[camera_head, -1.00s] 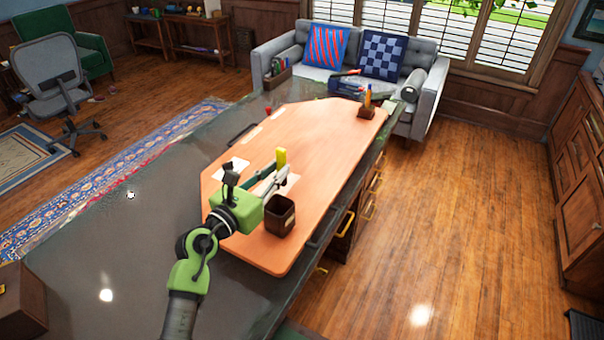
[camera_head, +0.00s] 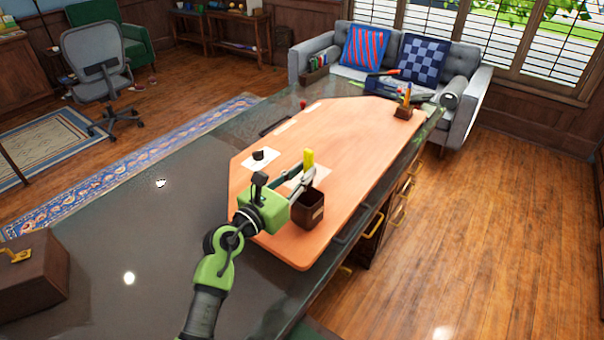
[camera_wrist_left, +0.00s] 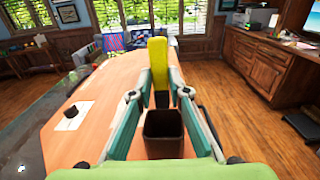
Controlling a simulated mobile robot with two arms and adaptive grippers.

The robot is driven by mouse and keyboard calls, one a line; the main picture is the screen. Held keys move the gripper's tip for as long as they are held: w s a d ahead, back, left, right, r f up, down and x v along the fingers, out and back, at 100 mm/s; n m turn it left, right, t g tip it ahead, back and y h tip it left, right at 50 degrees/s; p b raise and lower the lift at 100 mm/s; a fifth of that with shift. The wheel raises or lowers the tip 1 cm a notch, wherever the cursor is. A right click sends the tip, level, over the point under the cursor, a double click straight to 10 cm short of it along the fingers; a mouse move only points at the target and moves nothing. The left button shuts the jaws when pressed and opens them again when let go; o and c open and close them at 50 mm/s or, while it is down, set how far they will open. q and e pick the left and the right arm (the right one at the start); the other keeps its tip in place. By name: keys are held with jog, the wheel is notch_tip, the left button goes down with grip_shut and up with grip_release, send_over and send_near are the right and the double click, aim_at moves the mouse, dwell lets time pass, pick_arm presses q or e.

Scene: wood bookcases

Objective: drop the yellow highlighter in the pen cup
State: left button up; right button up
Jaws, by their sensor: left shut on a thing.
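My left gripper (camera_head: 308,172) is shut on the yellow highlighter (camera_head: 308,158), which stands upright between the fingertips. The highlighter also shows in the left wrist view (camera_wrist_left: 158,66). The dark brown pen cup (camera_head: 309,212) stands on the orange-tan desk mat, just below and right of the gripper in the head view. In the left wrist view the cup (camera_wrist_left: 163,135) shows between the fingers, below the highlighter. Its open top faces up and looks empty. The highlighter is apart from the cup. My right gripper does not show.
The desk mat (camera_head: 345,150) lies on a dark glossy desk (camera_head: 130,240). A small dark object (camera_head: 259,155) lies on white paper left of the gripper. A small holder with pencils (camera_head: 404,110) stands at the mat's far end. A brown case (camera_head: 32,275) sits at lower left.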

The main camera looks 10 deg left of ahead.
pick_arm(q)
jog(key=shift+f+b, duration=3.2)
jog(key=shift+f, duration=1.15)
jog(key=shift+f, duration=0.1)
